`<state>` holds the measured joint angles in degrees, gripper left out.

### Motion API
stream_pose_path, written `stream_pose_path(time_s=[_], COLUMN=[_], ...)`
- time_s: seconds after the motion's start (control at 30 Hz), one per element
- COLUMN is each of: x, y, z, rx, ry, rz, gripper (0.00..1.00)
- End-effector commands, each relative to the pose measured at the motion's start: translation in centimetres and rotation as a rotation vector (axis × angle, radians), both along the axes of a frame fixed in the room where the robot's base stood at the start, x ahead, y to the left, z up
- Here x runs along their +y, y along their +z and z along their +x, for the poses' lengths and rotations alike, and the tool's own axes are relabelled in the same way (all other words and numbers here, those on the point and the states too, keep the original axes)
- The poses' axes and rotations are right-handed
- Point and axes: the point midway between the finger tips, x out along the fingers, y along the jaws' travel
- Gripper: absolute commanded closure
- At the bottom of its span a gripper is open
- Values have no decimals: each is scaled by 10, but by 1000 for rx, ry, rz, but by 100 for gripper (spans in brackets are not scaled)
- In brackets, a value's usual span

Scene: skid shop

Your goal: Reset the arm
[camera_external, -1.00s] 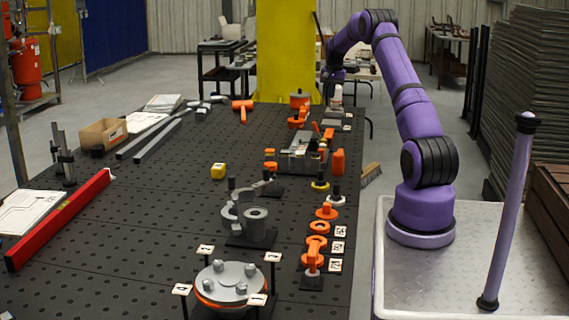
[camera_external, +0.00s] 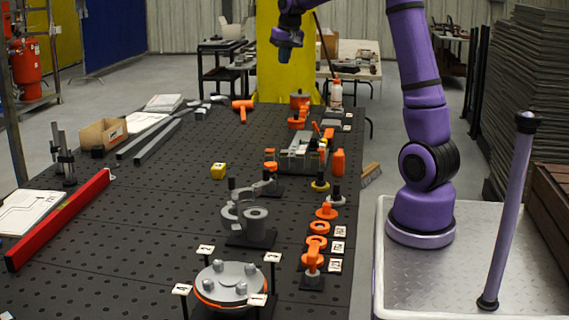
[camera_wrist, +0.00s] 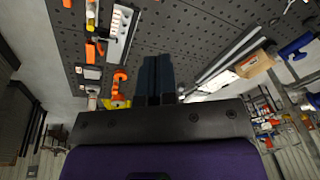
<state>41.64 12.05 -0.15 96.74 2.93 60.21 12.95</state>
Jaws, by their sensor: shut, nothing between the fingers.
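My gripper (camera_external: 285,54) hangs in the air above the far end of the black perforated table (camera_external: 150,215), in front of the yellow column (camera_external: 270,90). In the wrist view its two dark fingers (camera_wrist: 159,62) are together with nothing between them. My purple arm rises from its base at the right and runs out of the top of the external view, so part of it is hidden. The gripper touches nothing.
The table bears orange and grey parts, including a grey fixture block (camera_external: 303,152), a grey clamp part (camera_external: 252,222), a round plate with pegs (camera_external: 228,280), a yellow cube (camera_external: 218,171), a red level (camera_external: 60,220) and a cardboard box (camera_external: 103,134). A purple post (camera_external: 508,210) stands at right.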

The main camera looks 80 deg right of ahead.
Motion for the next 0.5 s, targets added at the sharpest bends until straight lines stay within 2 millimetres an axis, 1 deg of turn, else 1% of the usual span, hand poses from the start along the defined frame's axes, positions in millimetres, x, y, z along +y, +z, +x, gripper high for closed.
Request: stream_pose_path(time_s=[0.03,0.07,0.1,0.17,0.2,0.27,0.3,0.37,0.4,0.47,0.5], x=[29,44,63,92,110,138,155,180,197,220,235], y=[11,15,21,28,32,38,41,44,45,46,46], z=[-1,-3,-5,-11,-15,-24,-30,-41,-48,-61,-71], rx=[-10,-14,-19,-30,-35,-45,-50,-61,-69,-79,-86], ry=[48,73,107,158,192,243,276,328,362,412,445], rz=[-13,-20,-29,-42,-49,-63,-71,-84,-92,-102,-110], gripper=[100,100,100,100,100,100,100,100,100,100,100])
